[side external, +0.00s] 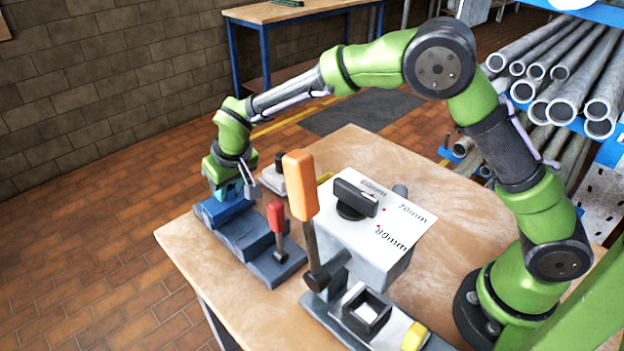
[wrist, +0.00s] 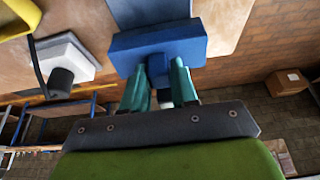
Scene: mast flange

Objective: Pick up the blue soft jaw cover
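The blue soft jaw cover (side external: 222,208) sits at the far left end of the grey-blue vise (side external: 250,237) in the side external view. In the wrist view the cover (wrist: 130,50) is a wide blue block with a small tab facing my gripper. My gripper (side external: 229,192) is over the cover, with its teal fingers pointing down. In the wrist view the fingertips of my gripper (wrist: 160,68) are apart, one on each side of the tab. I cannot tell whether they press on it.
A red-handled lever (side external: 277,217) stands at the vise's near end. An orange-handled lever (side external: 302,190) and a grey box with a black knob (side external: 355,198) stand close to the right. A small light block with a black knob (side external: 272,178) is behind the vise. The table's left edge is near.

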